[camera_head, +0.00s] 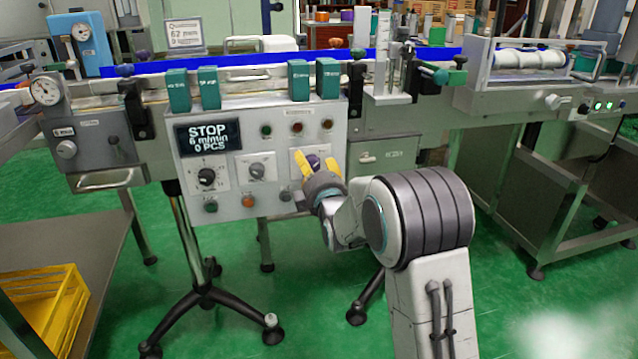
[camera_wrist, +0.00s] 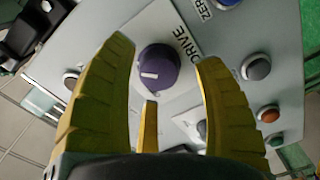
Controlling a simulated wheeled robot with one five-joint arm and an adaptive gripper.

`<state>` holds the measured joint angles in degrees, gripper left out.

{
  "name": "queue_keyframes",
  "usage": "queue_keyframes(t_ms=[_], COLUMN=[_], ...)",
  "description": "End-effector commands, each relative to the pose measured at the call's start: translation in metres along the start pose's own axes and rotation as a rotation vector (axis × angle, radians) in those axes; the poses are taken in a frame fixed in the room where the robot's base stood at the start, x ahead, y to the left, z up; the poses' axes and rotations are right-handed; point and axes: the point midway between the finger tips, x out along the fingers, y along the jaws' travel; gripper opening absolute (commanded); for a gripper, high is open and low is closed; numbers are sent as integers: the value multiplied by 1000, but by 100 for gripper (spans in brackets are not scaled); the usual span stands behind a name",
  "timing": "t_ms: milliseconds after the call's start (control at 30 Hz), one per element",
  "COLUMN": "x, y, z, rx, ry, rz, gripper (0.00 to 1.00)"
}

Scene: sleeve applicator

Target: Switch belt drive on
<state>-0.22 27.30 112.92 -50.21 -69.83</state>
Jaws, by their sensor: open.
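The purple drive knob (camera_wrist: 158,68) sits on a white plate lettered DRIVE on the control panel. Its white mark points to the left in the wrist view. In the head view the knob (camera_head: 313,160) shows between the yellow fingers. My gripper (camera_wrist: 163,50) is open, with one finger on each side of the knob; I see a gap on both sides in the wrist view. In the head view my gripper (camera_head: 314,160) is in front of the panel's right part. The panel display (camera_head: 208,135) reads STOP, 6 m/min, 0 PCS. The fingers partly hide the knob's plate.
The grey control panel (camera_head: 225,120) carries a black knob (camera_head: 206,177), a grey knob (camera_head: 256,171) and several small buttons. Green blocks (camera_head: 178,90) stand above it. The blue belt (camera_head: 225,62) runs behind. A yellow crate (camera_head: 45,310) is at lower left.

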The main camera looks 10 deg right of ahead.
Motion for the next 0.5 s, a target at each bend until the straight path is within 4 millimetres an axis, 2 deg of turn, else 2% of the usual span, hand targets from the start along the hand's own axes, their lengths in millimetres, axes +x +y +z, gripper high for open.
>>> queue_keyframes(t_ms=[500], x=[-74], y=[0], z=[-1], rx=[0], ry=[2], rz=[-1], gripper=[62])
